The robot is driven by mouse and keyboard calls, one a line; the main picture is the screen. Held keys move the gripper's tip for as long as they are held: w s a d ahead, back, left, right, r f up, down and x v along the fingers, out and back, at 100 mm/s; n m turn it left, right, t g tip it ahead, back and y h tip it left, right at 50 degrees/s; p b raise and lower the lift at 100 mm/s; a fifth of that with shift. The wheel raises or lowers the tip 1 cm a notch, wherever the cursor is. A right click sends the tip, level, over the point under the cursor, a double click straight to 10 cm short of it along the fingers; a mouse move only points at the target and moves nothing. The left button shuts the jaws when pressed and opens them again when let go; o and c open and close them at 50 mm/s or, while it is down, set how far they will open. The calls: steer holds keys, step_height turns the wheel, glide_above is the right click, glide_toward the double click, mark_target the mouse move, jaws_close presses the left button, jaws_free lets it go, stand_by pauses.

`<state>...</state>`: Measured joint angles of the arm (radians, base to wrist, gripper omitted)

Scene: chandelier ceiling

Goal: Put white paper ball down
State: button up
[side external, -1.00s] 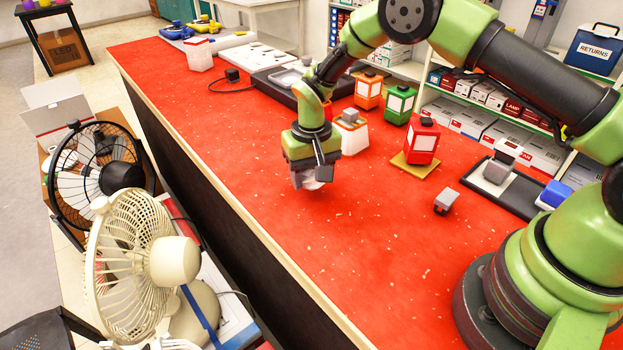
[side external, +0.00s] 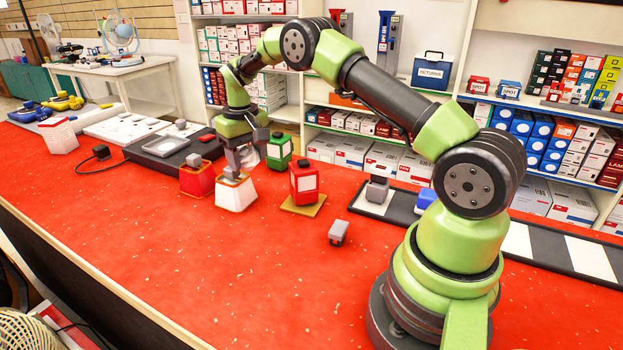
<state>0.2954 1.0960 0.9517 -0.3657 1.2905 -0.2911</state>
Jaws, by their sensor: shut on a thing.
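My gripper (side external: 242,158) is shut on the white paper ball (side external: 251,158) and points down. The ball shows as a pale crumpled patch between the fingers, partly hidden by them. The gripper is raised off the red table (side external: 205,260), in line with the top of a white tapered container (side external: 236,197) with an orange rim. I cannot tell whether it is above or behind that container, or touching it.
A red container (side external: 197,180) stands left of the gripper. A green lantern-like box (side external: 280,150) and a red one (side external: 304,180) on a tan plate (side external: 290,206) stand to the right. The front of the table is clear.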

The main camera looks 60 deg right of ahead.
steer(key=s+d, duration=0.4)
steer(key=d, duration=0.5)
steer(key=s+d, duration=0.3)
steer(key=d, duration=0.5)
steer(key=f, duration=0.5)
steer(key=shift+s+d+f, duration=0.15)
steer(key=shift+d+f, duration=0.05)
steer(key=shift+d, duration=0.15)
steer(key=shift+f, duration=2.25)
steer(key=shift+f+m, duration=0.15)
steer(key=shift+m, duration=0.15)
steer(key=o, duration=0.9)
